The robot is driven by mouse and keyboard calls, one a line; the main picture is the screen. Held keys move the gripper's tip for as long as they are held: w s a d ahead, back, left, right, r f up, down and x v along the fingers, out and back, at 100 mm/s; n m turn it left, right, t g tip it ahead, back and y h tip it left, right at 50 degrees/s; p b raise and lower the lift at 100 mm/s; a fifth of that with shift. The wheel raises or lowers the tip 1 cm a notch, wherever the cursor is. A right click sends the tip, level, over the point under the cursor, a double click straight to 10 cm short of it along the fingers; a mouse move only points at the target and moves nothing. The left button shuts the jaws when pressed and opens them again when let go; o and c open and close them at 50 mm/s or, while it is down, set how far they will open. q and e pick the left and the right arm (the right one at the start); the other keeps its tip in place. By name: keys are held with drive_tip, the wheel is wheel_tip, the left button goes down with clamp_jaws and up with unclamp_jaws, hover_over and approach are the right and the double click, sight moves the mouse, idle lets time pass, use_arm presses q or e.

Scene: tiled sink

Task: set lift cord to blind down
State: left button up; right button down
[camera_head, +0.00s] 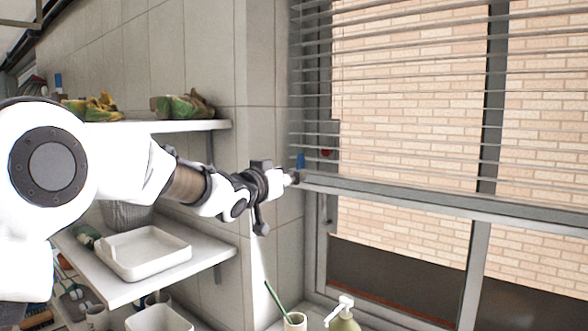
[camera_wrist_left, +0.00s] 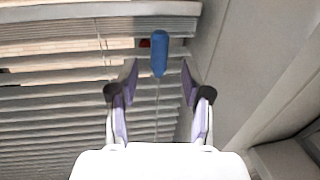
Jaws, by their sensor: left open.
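The window blind (camera_head: 408,72) hangs in the upper right of the head view, its grey bottom rail (camera_head: 440,200) about halfway down the window. A blue cord handle (camera_head: 300,160) hangs at the blind's left edge; it also shows in the left wrist view (camera_wrist_left: 159,53), upright on a thin cord. My left gripper (camera_head: 293,177) is at the blind's left end, close to the blue handle. In the left wrist view my left gripper (camera_wrist_left: 160,82) is open, with the handle just beyond and between its fingertips. Contact is not visible. My right gripper is out of view.
A small red piece (camera_head: 326,153) sits beside the handle. Shelves on the left hold produce (camera_head: 184,106) and a white tray (camera_head: 143,252). Below are a soap bottle (camera_head: 343,316) and a cup (camera_head: 295,322). The tiled wall is close beside my left arm.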

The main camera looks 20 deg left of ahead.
sight(299, 168)
use_arm(q)
drive_tip(key=w+p, duration=0.1)
drive_tip(key=w, duration=0.1)
drive_tip(key=w+p, duration=0.1)
drive_tip(key=w+d+p, duration=0.1)
drive_tip(key=w, duration=0.1)
drive_tip(key=shift+w+d+r, duration=0.1)
drive_tip(key=shift+w+r, duration=0.15)
drive_tip(key=shift+w, duration=0.1)
drive_tip(key=shift+w+f, duration=0.15)
drive_tip(key=shift+w, duration=0.2)
drive_tip(key=shift+w+f, duration=0.15)
drive_tip(key=shift+s, duration=0.2)
clamp_jaws()
drive_tip(key=shift+r, duration=0.2)
